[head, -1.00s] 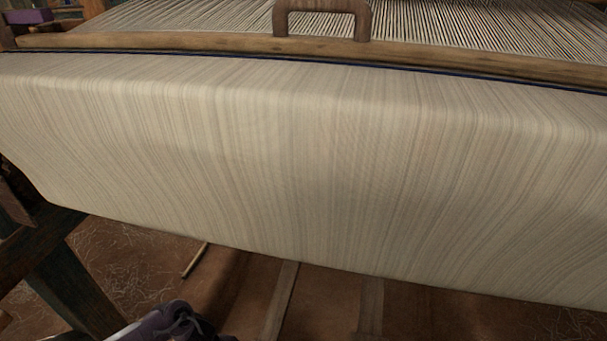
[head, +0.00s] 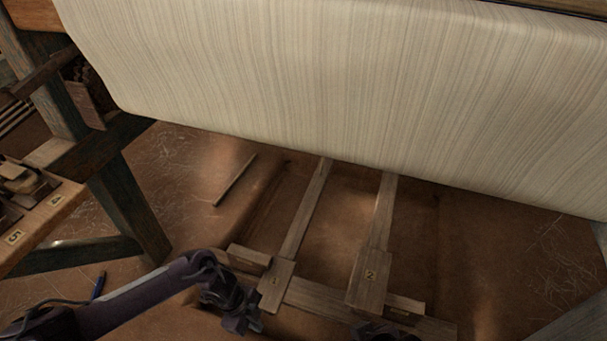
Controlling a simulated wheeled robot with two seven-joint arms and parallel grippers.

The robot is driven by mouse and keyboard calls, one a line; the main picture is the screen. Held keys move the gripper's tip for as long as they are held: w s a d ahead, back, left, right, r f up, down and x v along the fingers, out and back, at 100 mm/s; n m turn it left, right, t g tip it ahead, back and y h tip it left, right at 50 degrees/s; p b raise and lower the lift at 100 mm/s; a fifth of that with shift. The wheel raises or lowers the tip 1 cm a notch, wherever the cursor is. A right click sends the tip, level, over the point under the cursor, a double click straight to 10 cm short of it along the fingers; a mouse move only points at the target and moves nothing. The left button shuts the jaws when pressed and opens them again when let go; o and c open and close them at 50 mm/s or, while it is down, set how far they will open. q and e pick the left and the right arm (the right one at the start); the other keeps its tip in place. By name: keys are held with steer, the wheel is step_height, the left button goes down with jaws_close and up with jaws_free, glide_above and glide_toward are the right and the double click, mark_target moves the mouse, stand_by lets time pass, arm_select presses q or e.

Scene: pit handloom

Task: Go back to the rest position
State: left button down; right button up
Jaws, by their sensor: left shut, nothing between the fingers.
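My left gripper (head: 242,318) is low in the head view, at the end of my dark arm coming in from the left. It is shut and empty, in front of the left treadle (head: 277,286) and apart from the cloth (head: 340,85). A dark part at the bottom edge, below the treadle marked 2 (head: 368,287), looks like my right gripper (head: 386,333). Most of it is cut off, so its jaws cannot be made out.
The pale striped cloth hangs across the top. A dark loom post (head: 130,205) stands at left, beside a wooden bench (head: 40,222) with numbered places. A thin stick (head: 235,180) and a blue pen-like thing (head: 99,285) lie on the brown floor. Floor between the treadles is clear.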

arm_select(q)
steer(key=d+r+n+t+h+p, duration=0.25)
steer(key=d+n+p, duration=0.2)
steer(key=p, duration=0.35)
arm_select(e)
steer(key=s+d+f+m+g+h+p, duration=0.1)
steer(key=s+d+f+p, duration=0.25)
steer(key=f, duration=0.25)
steer(key=s+d+f+g+h+p, duration=0.1)
steer(key=s+d+f+p, duration=0.2)
steer(key=f, duration=0.4)
arm_select(q)
steer(key=s+a+n+y+p, duration=0.3)
steer(key=s+a+n+p, duration=0.2)
steer(key=s, duration=0.9)
steer(key=s+a+f+n+y+p, duration=0.1)
steer(key=s+a+n+y+p, duration=0.2)
steer(key=s+a+n, duration=0.7)
steer(key=s+p, duration=0.2)
steer(key=s, duration=0.3)
steer(key=shift+s, duration=0.25)
arm_select(e)
steer(key=s+d+f+g, duration=0.1)
steer(key=s+d, duration=0.2)
steer(key=s, duration=0.3)
steer(key=s+d+f+m+g+h, duration=0.1)
steer(key=s+d+f, duration=0.1)
steer(key=s+d, duration=0.2)
steer(key=s, duration=0.3)
steer(key=shift+s, duration=0.25)
